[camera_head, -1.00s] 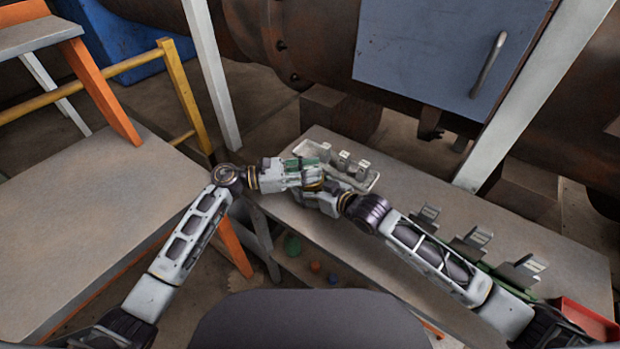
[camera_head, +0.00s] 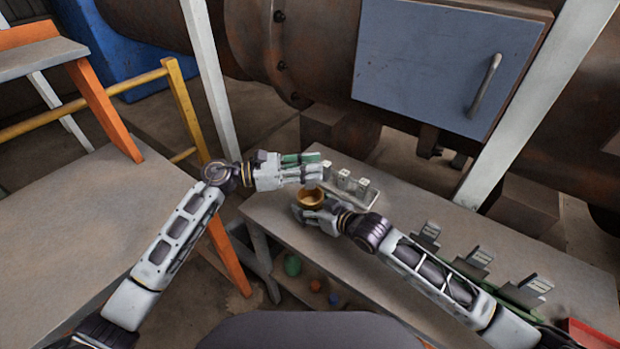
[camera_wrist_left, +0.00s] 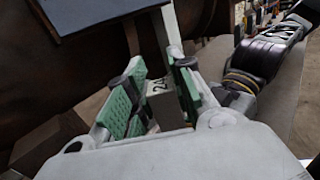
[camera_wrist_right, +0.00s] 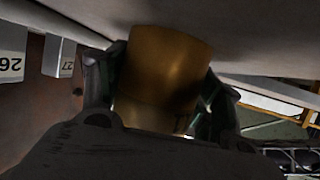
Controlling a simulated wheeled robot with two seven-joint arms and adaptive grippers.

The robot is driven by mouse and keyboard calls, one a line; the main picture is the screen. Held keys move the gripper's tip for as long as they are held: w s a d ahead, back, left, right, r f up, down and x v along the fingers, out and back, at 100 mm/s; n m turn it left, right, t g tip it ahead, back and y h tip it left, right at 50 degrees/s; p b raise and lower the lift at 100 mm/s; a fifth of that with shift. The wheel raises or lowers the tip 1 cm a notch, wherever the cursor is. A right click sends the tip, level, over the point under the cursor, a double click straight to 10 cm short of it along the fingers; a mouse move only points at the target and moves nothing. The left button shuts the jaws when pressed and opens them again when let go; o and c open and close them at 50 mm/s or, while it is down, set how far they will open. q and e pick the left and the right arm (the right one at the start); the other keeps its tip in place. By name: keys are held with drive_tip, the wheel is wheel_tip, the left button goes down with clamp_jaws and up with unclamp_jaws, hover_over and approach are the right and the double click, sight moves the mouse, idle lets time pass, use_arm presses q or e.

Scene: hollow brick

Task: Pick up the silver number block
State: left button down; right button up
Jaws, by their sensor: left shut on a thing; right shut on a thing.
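My left gripper (camera_head: 314,172) is shut on a silver number block (camera_wrist_left: 165,103). The block sits between the green finger pads in the left wrist view; its number seems to start with 2. My right gripper (camera_head: 318,208) is shut on a hollow brass cylinder (camera_head: 310,198), open end up, just below the left fingertips in the head view. The cylinder also fills the middle of the right wrist view (camera_wrist_right: 165,75). Similar silver blocks (camera_head: 343,179) stand in a pale tray (camera_head: 366,203); blocks marked 26 (camera_wrist_right: 12,65) and 27 (camera_wrist_right: 66,62) show in the right wrist view.
The grey bench (camera_head: 410,305) carries several label stands (camera_head: 476,258) and a red bin (camera_head: 592,333) at right. A blue-grey panel (camera_head: 440,60) and a rusty pipe are behind. Another table (camera_head: 60,240) is at left. Coloured items (camera_head: 292,265) lie below the bench.

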sight(319, 210)
use_arm(q)
drive_tip(key=shift+r, duration=0.95)
use_arm(e)
drive_tip(key=o, duration=1.4)
drive_tip(key=shift+o, duration=0.2)
drive_tip(key=shift+d, duration=0.15)
drive_tip(key=shift+v, duration=5.9)
drive_tip(key=shift+r, duration=0.1)
drive_tip(key=shift+w, duration=0.1)
drive_tip(key=shift+x, duration=3.5)
